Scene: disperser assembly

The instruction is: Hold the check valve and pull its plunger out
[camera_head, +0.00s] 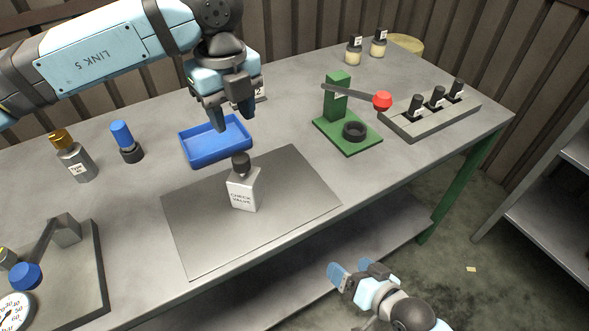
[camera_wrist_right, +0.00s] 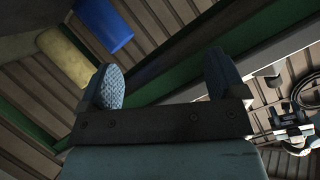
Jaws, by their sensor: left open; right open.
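The check valve (camera_head: 243,190) is a white, labelled block that stands upright on the grey mat. Its dark plunger (camera_head: 240,164) sticks out of the top. My left gripper (camera_head: 233,120) is open and empty, pointing down above and behind the valve, over the blue tray's right side, apart from the valve. My right gripper (camera_head: 350,270) is open and empty off the table's front edge, low and to the right of the valve. Its two blue pads also show in the right wrist view (camera_wrist_right: 165,85), with nothing between them.
A blue tray (camera_head: 190,158) lies behind the grey mat (camera_head: 290,190). A green press (camera_head: 345,135) with a red knob and a grey rack (camera_head: 440,122) stand to the right. Bottles (camera_head: 73,158) and a gauge fixture (camera_head: 80,270) are on the left. The mat's right half is clear.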

